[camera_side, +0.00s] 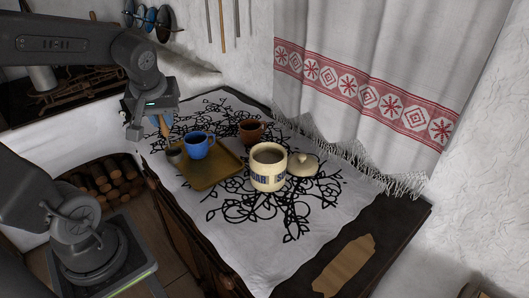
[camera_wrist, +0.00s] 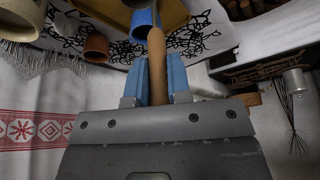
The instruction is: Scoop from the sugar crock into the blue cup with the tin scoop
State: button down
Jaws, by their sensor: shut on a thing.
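The cream sugar crock (camera_side: 268,174) with dark lettering stands uncovered on the cloth, with a pale brownish surface inside. The blue cup (camera_side: 197,148) stands upright on a yellow-brown tray (camera_side: 213,178); it also shows in the wrist view (camera_wrist: 140,22). My gripper (camera_wrist: 160,78) is shut on the wooden handle (camera_wrist: 157,52) of the tin scoop. In the side view my gripper (camera_side: 148,120) is up and left of the tray. The handle slants down to the scoop's dark grey head (camera_side: 174,153), left of the blue cup. I cannot tell whether the head touches the tray or holds anything.
A brown cup (camera_side: 251,131) stands behind the tray. The crock's lid (camera_side: 302,165) lies on the cloth right of the crock. A curtain (camera_side: 370,90) with a red border hangs behind. The patterned cloth (camera_side: 260,235) is clear in front of the crock.

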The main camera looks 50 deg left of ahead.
jog(key=w+d+r+m+t+h, duration=0.1)
jog(key=w+d+r+m, duration=0.15)
jog(key=w+d, duration=0.55)
jog(key=w+d+r+m+h, duration=0.1)
jog(key=w+d+m, duration=0.25)
jog(key=w, duration=0.85)
notch_tip(320, 180, down, 10)
jog(key=shift+d, duration=0.3)
jog(key=shift+r, duration=0.1)
dwell(0.6)
notch_tip(320, 180, up, 8)
jog(key=shift+r, duration=0.2)
dwell(1.0)
